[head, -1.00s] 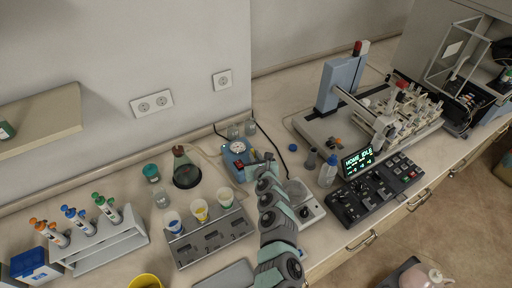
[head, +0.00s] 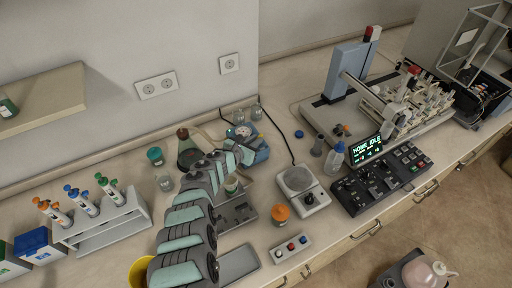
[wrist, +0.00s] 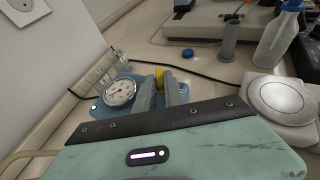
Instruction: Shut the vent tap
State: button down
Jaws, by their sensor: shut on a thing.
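A blue pump-like unit (head: 259,153) with a round white dial gauge (wrist: 120,92) stands by the wall. A yellow piece (wrist: 160,76), which looks like the vent tap's handle, shows between my fingers to the right of the gauge in the wrist view. My gripper (wrist: 159,88) is shut on this yellow piece. The fingers hide its lower part, so I cannot tell which way the tap is turned. In the head view my arm reaches in from the bottom and covers the tap.
A round-topped plate device (head: 298,180) stands right of the blue unit, with an orange-lidded jar (head: 281,213) in front. A dark flask (head: 190,152) stands left, close to my arm. A black cable (wrist: 205,79) runs behind. Small glass bottles (head: 256,112) stand by the wall.

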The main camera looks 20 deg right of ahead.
jog(key=shift+w+a+f+m+g+h+b, duration=0.1)
jog(key=shift+f+m+g+h+b, duration=0.3)
jog(key=shift+b, duration=1.3)
jog(key=shift+w+f+m+g+h+b, duration=0.1)
jog(key=shift+m+g+b, duration=0.45)
jog(key=shift+b, duration=1.1)
jog(key=b, duration=0.3)
jog(key=shift+m+g+b, duration=0.25)
jog(key=shift+g+b, duration=0.05)
jog(key=shift+g, duration=0.05)
jog(key=m+g+b, duration=0.1)
jog(key=b, duration=0.5)
jog(key=m+g+h+b, duration=0.1)
jog(key=b, duration=0.5)
jog(key=shift+w+r+b, duration=0.15)
jog(key=shift+w+b, duration=0.1)
jog(key=shift+b, duration=0.1)
jog(key=shift+a+r+b, duration=0.1)
jog(key=shift+r+b, duration=0.15)
jog(key=shift+b, duration=0.15)
jog(key=c, duration=1.5)
grip_release()
jog(key=shift+o, duration=0.3)
jog(key=shift+a+r, duration=0.1)
jog(key=shift+r, duration=0.05)
